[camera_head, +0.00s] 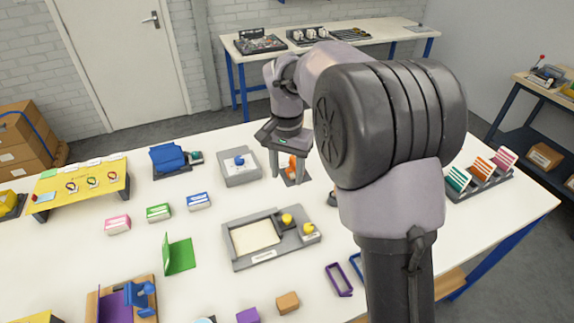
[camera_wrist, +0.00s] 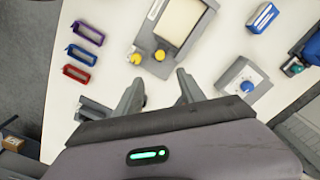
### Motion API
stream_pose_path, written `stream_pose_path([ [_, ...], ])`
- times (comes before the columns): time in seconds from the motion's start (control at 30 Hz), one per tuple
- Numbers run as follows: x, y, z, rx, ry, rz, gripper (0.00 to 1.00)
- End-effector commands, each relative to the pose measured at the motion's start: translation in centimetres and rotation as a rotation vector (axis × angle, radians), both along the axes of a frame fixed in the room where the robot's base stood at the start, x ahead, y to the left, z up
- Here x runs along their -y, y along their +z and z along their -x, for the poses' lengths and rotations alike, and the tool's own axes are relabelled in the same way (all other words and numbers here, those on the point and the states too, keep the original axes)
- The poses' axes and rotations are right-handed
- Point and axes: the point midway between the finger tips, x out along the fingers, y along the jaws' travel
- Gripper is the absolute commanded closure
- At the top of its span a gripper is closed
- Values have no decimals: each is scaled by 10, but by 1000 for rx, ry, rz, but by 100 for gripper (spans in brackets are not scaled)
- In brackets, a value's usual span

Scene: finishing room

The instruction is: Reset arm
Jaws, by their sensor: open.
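My gripper (camera_head: 289,168) is at the end of my bent arm over the back middle of the white table. Its two fingers point down and are apart. In the wrist view, my gripper (camera_wrist: 160,88) shows its fingers spread with only bare white tabletop between them. In the head view, an orange object (camera_head: 291,160) shows behind the fingers, mostly hidden. A grey box with a blue knob (camera_head: 239,178) stands just left of the gripper; it also shows in the wrist view (camera_wrist: 238,95). My upper arm hides part of the table's right side.
A grey tray fixture with yellow knobs (camera_head: 240,262) lies mid-table. Purple and blue frames (camera_head: 338,281), small blocks (camera_head: 287,302) and coloured boxes (camera_head: 158,212) lie around it. A rack of coloured cards (camera_head: 480,188) stands at the right. A back bench (camera_head: 380,32) is beyond the table.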

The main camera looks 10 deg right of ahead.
Motion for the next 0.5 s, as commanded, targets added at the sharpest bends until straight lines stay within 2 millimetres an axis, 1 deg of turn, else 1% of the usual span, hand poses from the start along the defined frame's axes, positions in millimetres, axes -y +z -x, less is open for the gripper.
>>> stream_pose_path([
  [0.07, 0, 2, 0, 0, 0, 0, 53],
  [0.43, 0, 2, 0, 1, 0, -1, 53],
  [0.5, 0, 7, 5, 13, 4, -6, 53],
])
